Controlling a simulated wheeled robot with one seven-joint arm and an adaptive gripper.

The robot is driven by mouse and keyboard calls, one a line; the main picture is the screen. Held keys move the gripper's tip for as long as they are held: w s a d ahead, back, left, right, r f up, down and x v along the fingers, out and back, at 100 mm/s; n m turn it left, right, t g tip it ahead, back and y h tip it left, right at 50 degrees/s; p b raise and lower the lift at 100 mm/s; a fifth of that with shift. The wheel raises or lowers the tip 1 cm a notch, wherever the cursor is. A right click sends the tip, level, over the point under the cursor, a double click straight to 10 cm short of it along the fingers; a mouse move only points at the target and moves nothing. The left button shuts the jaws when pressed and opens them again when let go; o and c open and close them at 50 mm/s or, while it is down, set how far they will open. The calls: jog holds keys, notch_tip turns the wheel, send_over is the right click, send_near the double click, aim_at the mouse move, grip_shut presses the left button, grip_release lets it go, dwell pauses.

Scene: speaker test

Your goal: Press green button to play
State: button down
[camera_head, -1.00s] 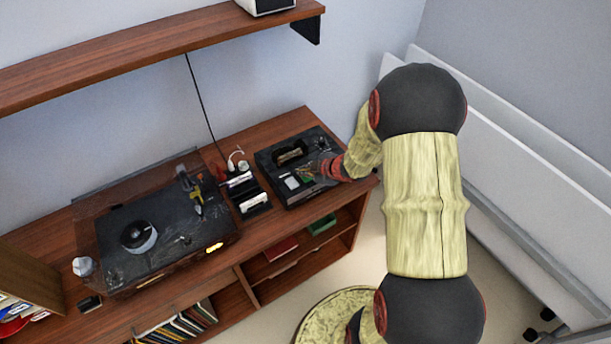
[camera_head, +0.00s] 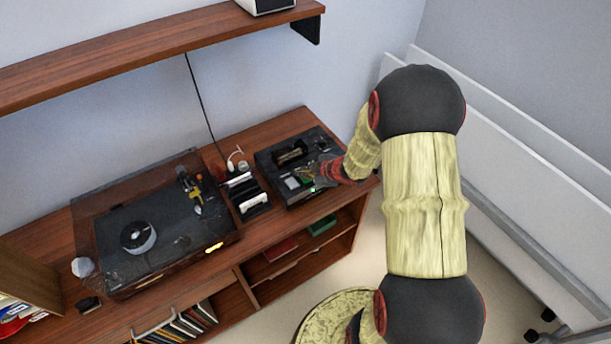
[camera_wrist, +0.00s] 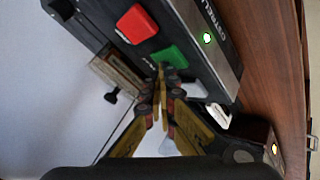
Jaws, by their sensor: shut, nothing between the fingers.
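The dark player (camera_head: 268,164) sits at the right end of the wooden cabinet. In the wrist view, its panel (camera_wrist: 192,22) carries a red button (camera_wrist: 137,24) and a green button (camera_wrist: 171,57). A small round light (camera_wrist: 207,38) glows green beside them; its glow also shows in the head view (camera_head: 313,189). My gripper (camera_wrist: 161,72) is shut and empty, its fingertips right at the edge of the green button. I cannot tell whether they touch it. In the head view, my gripper (camera_head: 316,174) is over the player's right part, small and partly merged with the dark panel.
A turntable (camera_head: 165,235) with a clear cover stands left on the cabinet (camera_head: 262,232). A holder with white items (camera_head: 246,192) stands between turntable and player. A shelf (camera_head: 150,45) hangs above. White panels (camera_head: 500,170) lean at the right wall.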

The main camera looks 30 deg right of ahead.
aim_at(304, 178)
jog(key=shift+r, duration=0.1)
jog(key=shift+r+p, duration=0.8)
jog(key=shift+p, duration=0.15)
notch_tip(304, 178, up, 5)
jog(key=p, duration=0.4)
jog(key=shift+p, duration=0.4)
